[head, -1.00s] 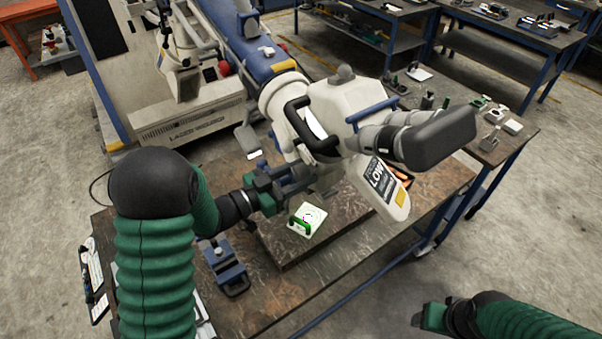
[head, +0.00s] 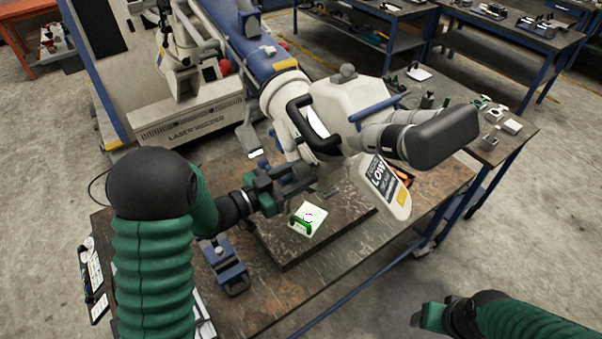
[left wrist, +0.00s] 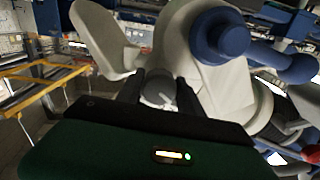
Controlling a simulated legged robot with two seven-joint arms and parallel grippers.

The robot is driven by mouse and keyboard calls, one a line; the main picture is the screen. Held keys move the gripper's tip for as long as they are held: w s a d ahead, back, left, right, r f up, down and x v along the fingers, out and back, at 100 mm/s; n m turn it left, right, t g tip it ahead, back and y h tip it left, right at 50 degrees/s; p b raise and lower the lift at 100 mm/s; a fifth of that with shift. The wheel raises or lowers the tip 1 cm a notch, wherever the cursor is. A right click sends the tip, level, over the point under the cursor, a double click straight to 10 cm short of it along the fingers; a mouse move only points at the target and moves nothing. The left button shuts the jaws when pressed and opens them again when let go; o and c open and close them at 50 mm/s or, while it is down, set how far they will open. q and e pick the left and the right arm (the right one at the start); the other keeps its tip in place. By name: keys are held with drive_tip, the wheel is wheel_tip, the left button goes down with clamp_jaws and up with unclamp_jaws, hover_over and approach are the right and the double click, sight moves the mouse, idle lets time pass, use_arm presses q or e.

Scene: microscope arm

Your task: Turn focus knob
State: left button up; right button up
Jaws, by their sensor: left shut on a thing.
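The white microscope head (head: 345,105) hangs over the table on its arm, with a dark eyepiece block (head: 440,135) at its right. My left gripper (head: 306,177) is at the lower left side of the head. In the head view the knob is hidden by the gripper. My right gripper (head: 424,318) is low at the right, away from the table; its jaw gap is unclear.
A white card with a green clip (head: 308,219) lies on the dark plate (head: 345,225) below the head. A blue vise-like block (head: 230,270) stands at the table's left. A panel marked LOW (head: 385,185) hangs right of the gripper. A black handle (head: 312,128) is above it.

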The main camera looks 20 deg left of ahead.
use_arm(q)
drive_tip(key=shift+w+a+r, duration=0.1)
drive_tip(key=shift+r, duration=0.05)
drive_tip(key=m+b, duration=0.2)
drive_tip(key=b, duration=0.1)
drive_tip(key=m+b, duration=0.2)
drive_tip(key=b, duration=0.1)
drive_tip(key=shift+f+m, duration=0.2)
drive_tip(key=shift+m, duration=0.2)
drive_tip(key=shift+r+m+b, duration=0.2)
drive_tip(key=shift+m+b, duration=0.9)
drive_tip(key=shift+b, duration=0.35)
drive_tip(key=o, duration=1.1)
drive_tip(key=shift+o, duration=1.4)
drive_tip(key=shift+s, duration=0.2)
